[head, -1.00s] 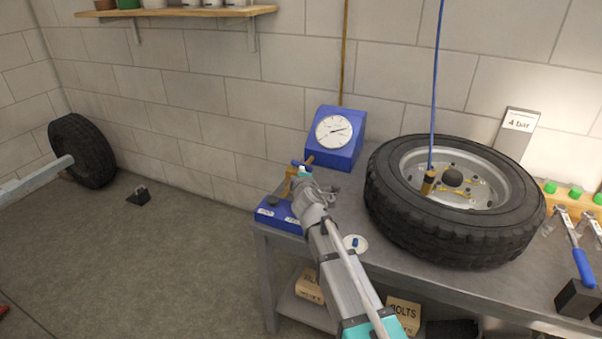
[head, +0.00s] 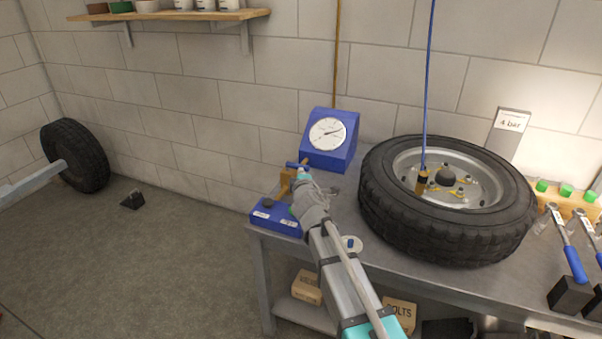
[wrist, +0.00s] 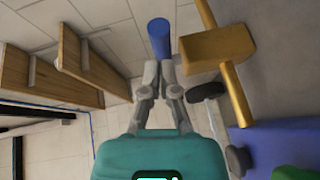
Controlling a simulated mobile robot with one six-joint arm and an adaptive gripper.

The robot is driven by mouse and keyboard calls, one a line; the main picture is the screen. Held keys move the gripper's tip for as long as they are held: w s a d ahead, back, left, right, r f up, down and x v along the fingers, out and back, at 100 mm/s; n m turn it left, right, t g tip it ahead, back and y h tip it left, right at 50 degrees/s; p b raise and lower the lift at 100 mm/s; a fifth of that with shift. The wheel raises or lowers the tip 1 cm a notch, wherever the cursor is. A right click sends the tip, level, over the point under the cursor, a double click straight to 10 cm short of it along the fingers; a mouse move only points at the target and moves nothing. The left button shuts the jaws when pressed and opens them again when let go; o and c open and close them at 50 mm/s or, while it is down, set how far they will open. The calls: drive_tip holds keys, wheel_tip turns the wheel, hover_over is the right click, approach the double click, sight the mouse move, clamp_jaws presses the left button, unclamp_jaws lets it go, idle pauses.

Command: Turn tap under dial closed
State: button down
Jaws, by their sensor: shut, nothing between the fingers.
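The dial (head: 327,134) is a white round gauge on a blue sloped housing at the back of the bench. In front of it is a brass tap (head: 286,181) with a blue lever (head: 291,164). In the wrist view the brass tap (wrist: 218,48) is at upper right, and the blue lever (wrist: 158,38) lies just beyond my fingertips. My gripper (wrist: 158,68) is shut and empty, its tips close to the lever's end; I cannot tell whether they touch. In the head view my gripper (head: 303,177) partly hides the tap.
A blue base box (head: 275,222) with labels sits at the bench's left corner. A large tyre (head: 445,236) with a blue hose lies right of the dial. Wrenches (head: 570,255) are at far right. A shelf (head: 170,14) is on the wall. Floor left of the bench is mostly clear.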

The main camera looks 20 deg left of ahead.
drive_tip(key=v, duration=0.3)
drive_tip(key=p+v, duration=0.1)
drive_tip(key=v, duration=0.3)
drive_tip(key=d+v, duration=0.1)
drive_tip(key=v, duration=0.2)
drive_tip(key=shift+w+r, duration=0.15)
drive_tip(key=shift+s+d+r+p, duration=0.1)
drive_tip(key=shift+s+d+p, duration=0.2)
drive_tip(key=shift+s+d, duration=0.25)
